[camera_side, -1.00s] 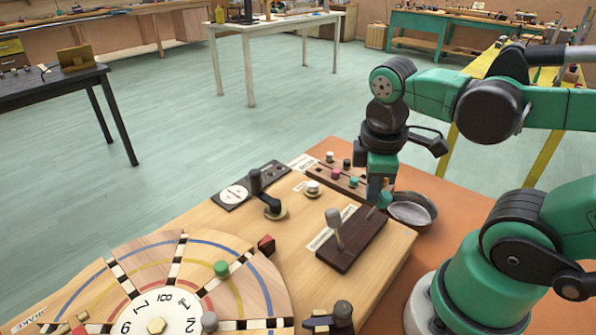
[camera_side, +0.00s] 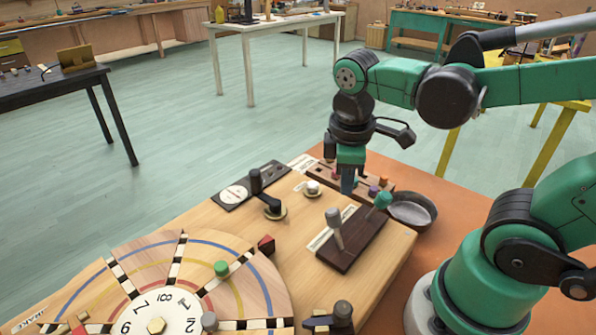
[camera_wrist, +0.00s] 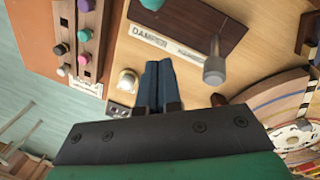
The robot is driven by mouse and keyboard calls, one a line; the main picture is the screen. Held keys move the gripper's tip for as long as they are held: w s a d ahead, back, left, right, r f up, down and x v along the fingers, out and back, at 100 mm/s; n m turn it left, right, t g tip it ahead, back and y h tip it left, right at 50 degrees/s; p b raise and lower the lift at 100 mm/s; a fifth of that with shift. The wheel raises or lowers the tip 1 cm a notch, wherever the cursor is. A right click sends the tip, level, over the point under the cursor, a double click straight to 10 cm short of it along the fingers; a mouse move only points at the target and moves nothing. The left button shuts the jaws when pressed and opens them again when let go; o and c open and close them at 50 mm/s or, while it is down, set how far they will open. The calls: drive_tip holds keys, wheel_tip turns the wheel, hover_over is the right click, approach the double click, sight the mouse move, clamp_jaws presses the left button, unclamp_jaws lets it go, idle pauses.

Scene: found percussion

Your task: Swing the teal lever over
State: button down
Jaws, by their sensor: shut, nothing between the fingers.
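The teal lever (camera_side: 383,199) stands at the right end of a dark wooden base (camera_side: 352,241) and leans up to the right in the side view. Its knob (camera_wrist: 152,4) shows at the top edge of the wrist view. A grey-knobbed lever (camera_side: 333,217) stands on the same base, nearer the left end. My gripper (camera_side: 348,190) is shut and empty, above the board behind the base and left of the teal knob, apart from it. In the wrist view its fingers (camera_wrist: 158,85) are together, pointing towards the label strip beside the base.
A peg rack (camera_side: 378,191) with coloured knobs lies behind the gripper, and a round metal pan (camera_side: 412,210) is at the right. A white button (camera_side: 313,187) and a black lever (camera_side: 257,185) are to the left. The numbered wheel (camera_side: 158,300) fills the front left.

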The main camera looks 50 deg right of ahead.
wheel_tip(320, 180, up, 10)
drive_tip(key=a, duration=0.2)
drive_tip(key=w+f+m+t+y, duration=0.1)
drive_tip(key=w+f+m+t, duration=0.3)
drive_tip(key=f+m+t, duration=0.2)
wheel_tip(320, 180, down, 2)
drive_tip(key=shift+a+f+m+t+y, duration=0.15)
drive_tip(key=shift+f+m+t+y, duration=0.1)
drive_tip(key=shift+m+t+y, duration=0.05)
drive_tip(key=c, duration=1.5)
unclamp_jaws()
drive_tip(key=shift+w, duration=0.1)
